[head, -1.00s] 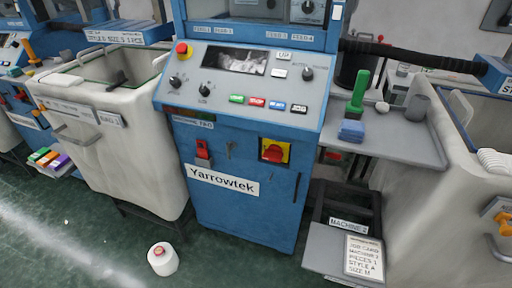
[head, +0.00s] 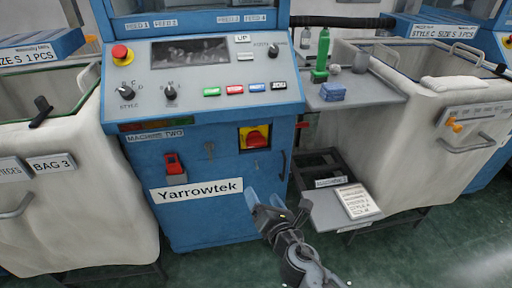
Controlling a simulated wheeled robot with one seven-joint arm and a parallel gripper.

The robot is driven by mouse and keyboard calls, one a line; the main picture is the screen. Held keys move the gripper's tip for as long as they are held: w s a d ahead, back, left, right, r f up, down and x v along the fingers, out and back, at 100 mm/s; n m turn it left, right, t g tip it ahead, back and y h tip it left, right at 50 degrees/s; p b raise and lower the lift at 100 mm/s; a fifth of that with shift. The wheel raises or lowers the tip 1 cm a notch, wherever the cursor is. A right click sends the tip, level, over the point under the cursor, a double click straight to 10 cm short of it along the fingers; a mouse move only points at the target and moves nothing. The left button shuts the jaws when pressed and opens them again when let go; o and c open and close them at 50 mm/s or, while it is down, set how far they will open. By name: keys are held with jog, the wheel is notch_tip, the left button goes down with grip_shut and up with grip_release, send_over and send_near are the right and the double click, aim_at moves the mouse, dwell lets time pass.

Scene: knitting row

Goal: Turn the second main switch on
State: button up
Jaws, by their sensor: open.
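The main switch (head: 256,138) is a red rotary handle on a yellow plate, on the blue front of the knitting machine labelled MACHINE TWO (head: 155,135). Its exact setting is too small to tell. My gripper (head: 265,198) is open and empty, below the main switch and right of the Yarrowtek label (head: 197,195). It is apart from the switch, with its fingers pointing up toward the machine front. Nothing hides the switch.
A red switch (head: 174,164) sits left on the same front. Above is the control panel (head: 208,75) with knobs and buttons. A side shelf (head: 380,92) and a lower tray (head: 330,212) jut out at right. Fabric bags (head: 75,200) stand at both sides.

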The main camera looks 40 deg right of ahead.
aim_at(257, 145)
jog(key=w+d+r+n+h, duration=0.1)
jog(key=w+d, duration=0.3)
jog(key=w, duration=0.1)
jog(key=w+d+r+n+h+b, duration=0.1)
jog(key=w+d+n, duration=0.1)
jog(key=w+d, duration=0.2)
jog(key=w+d+r+n, duration=0.1)
jog(key=w+d+n, duration=0.1)
jog(key=w+d, duration=0.2)
jog(key=shift+w+d+r+h, duration=0.1)
jog(key=shift+w+r+h, duration=0.1)
jog(key=shift+w, duration=0.35)
jog(key=shift+w+d+r+h, duration=0.1)
jog(key=shift+w+r+h, duration=0.1)
jog(key=shift+w, duration=0.3)
jog(key=c, duration=0.7)
jog(key=shift+b, duration=0.3)
